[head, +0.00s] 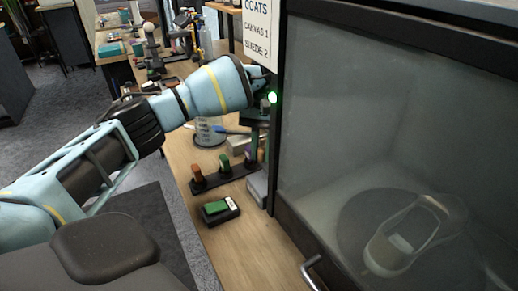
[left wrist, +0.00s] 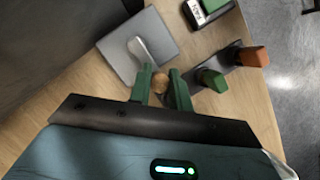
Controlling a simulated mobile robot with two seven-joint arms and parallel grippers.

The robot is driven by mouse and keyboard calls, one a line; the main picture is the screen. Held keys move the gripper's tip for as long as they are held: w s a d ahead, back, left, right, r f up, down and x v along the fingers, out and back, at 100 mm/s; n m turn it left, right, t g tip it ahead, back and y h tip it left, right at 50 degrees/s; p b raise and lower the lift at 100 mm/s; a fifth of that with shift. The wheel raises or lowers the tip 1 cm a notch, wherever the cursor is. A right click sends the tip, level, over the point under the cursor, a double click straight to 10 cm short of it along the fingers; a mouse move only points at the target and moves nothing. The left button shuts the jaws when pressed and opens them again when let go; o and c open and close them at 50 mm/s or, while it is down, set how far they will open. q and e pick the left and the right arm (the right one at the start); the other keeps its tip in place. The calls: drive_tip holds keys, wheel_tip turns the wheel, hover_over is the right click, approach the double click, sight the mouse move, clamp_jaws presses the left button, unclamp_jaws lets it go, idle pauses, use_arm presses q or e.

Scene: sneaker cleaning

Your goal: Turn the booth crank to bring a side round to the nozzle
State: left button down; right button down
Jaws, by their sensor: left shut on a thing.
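The booth (head: 395,50) stands at the right of the head view with a hazy glass front. Inside, a pale sneaker (head: 400,240) rests on a dark round turntable (head: 352,225). My left gripper (head: 264,84) is at the booth's left edge; its fingers are hard to make out there. In the left wrist view its green fingers (left wrist: 161,88) are shut on the round wooden crank knob (left wrist: 160,80). A short grey crank arm (left wrist: 138,50) seems to lead to it. The nozzle cannot be made out. My right gripper is out of view.
On the wooden bench (head: 235,240) below my left arm are a rack of coloured brushes (head: 222,178), a green-topped block (head: 217,208) and a grey flat box (head: 258,188). A coats sign (head: 257,30) hangs above the gripper. A metal handle (head: 311,272) sticks out low on the booth.

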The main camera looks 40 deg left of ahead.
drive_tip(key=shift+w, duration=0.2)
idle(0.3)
use_arm(q)
drive_tip(key=c, duration=1.3)
unclamp_jaws()
drive_tip(key=shift+r, duration=0.1)
drive_tip(key=p+v, duration=0.1)
drive_tip(key=v, duration=0.6)
drive_tip(key=shift+w+r+p, duration=0.2)
drive_tip(key=shift+r+p, duration=0.1)
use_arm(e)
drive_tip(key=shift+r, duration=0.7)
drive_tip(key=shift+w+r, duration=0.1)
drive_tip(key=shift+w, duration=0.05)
